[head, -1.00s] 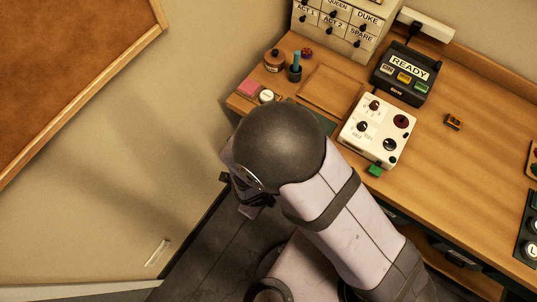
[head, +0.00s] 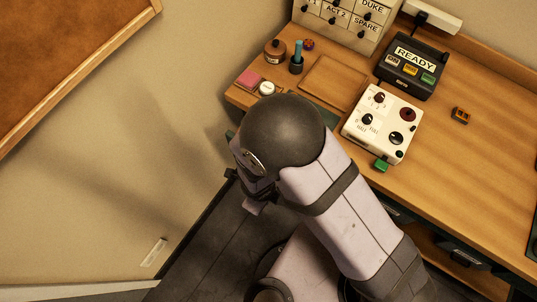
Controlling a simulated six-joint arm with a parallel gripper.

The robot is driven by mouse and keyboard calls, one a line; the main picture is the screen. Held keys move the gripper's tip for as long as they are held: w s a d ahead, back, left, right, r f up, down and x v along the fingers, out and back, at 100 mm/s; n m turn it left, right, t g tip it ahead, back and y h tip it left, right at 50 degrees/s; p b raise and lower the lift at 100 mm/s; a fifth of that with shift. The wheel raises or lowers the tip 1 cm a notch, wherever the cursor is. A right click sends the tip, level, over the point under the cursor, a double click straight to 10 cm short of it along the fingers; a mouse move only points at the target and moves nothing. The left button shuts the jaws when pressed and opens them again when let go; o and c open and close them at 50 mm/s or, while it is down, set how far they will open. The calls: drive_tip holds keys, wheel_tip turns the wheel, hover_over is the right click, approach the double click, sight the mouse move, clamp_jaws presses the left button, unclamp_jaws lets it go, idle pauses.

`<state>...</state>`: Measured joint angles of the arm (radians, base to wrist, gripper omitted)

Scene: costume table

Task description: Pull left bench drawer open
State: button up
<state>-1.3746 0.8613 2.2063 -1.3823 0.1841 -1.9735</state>
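The bench (head: 480,150) is a wooden table along the wall at the right. Its left front, where the left drawer would be, is mostly covered by my arm. A small dark teal bit shows just left of my arm's dark round joint; I cannot tell if it is part of that drawer. A dark drawer front with a handle (head: 465,258) shows farther right and looks shut. My gripper (head: 257,192) is below the round joint, by the bench's left end and above the dark floor. It is largely hidden, and its opening and any contact with the drawer cannot be seen.
On the bench stand a white control box (head: 383,123), a black READY box (head: 412,66), a wooden tray (head: 332,83), a brown jar (head: 275,50), a blue-topped bottle (head: 297,58) and a small orange block (head: 461,115). The dark floor (head: 215,255) at left is clear.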

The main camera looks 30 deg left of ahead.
drive_tip(key=shift+f, duration=0.2)
clamp_jaws()
idle(1.3)
unclamp_jaws()
drive_tip(key=shift+r, duration=0.1)
wheel_tip(320, 180, up, 7)
drive_tip(key=s+p, duration=0.1)
drive_tip(key=p, duration=0.4)
drive_tip(key=shift+s, duration=0.15)
